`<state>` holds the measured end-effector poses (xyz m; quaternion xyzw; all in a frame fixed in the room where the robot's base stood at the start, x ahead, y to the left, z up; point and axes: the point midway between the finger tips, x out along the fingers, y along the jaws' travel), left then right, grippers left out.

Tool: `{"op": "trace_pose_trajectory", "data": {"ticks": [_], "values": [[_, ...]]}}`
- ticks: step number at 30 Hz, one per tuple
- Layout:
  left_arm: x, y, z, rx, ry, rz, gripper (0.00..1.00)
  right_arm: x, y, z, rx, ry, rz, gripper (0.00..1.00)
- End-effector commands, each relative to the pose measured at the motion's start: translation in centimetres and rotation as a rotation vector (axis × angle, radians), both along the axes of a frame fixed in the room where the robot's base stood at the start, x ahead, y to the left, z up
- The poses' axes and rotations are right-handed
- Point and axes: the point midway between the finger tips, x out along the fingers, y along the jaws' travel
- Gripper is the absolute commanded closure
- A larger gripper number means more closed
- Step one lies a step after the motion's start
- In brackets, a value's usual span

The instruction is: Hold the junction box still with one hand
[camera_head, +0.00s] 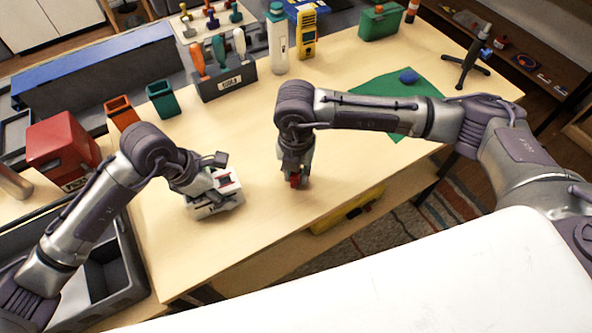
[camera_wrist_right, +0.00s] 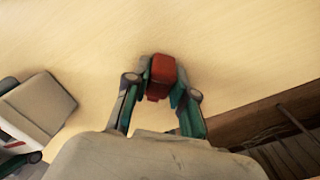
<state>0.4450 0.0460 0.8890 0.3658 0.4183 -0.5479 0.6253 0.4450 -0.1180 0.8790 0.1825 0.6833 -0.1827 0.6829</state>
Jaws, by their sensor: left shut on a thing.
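The junction box (camera_head: 226,204), white with dark and red parts, sits on the wooden table in the head view. My left gripper (camera_head: 207,192) is shut on it from above and partly hides it. At the left of the right wrist view a light grey and white body with a red stripe, apparently the box (camera_wrist_right: 38,108), shows in part. My right gripper (camera_head: 294,178) points down, to the right of the box and apart from it. In the right wrist view its fingers (camera_wrist_right: 160,90) are closed around a small red block (camera_wrist_right: 162,70).
A tool holder (camera_head: 226,85) with screwdrivers, a bottle (camera_head: 278,45) and a yellow meter (camera_head: 307,35) stand at the back. A red bin (camera_head: 62,148) is at the left. A green mat (camera_head: 385,88) lies at the right. The table between the arms is clear.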

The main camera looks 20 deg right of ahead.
Motion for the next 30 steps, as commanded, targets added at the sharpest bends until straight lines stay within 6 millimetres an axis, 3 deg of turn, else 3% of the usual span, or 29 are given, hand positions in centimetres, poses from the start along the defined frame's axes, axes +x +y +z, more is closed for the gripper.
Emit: {"op": "trace_pose_trajectory", "data": {"ticks": [3, 4, 8, 30], "values": [[0.01, -0.01, 0.04, -0.001, -0.001, 0.0, 0.86, 0.01, 0.0, 0.02, 0.0, 0.0, 0.0, 1.0], [0.01, -0.01, 0.04, -0.001, -0.001, 0.0, 0.86, 0.01, 0.0, 0.03, 0.0, 0.0, 0.0, 0.77], [0.01, -0.01, 0.04, -0.001, -0.001, 0.0, 0.86, 0.01, 0.0, 0.03, 0.0, 0.0, 0.0, 0.99], [0.01, -0.01, 0.04, -0.001, 0.0, 0.0, 0.86, 0.03, -0.01, 1.02, 0.001, 0.0, 0.0, 1.0]]}}
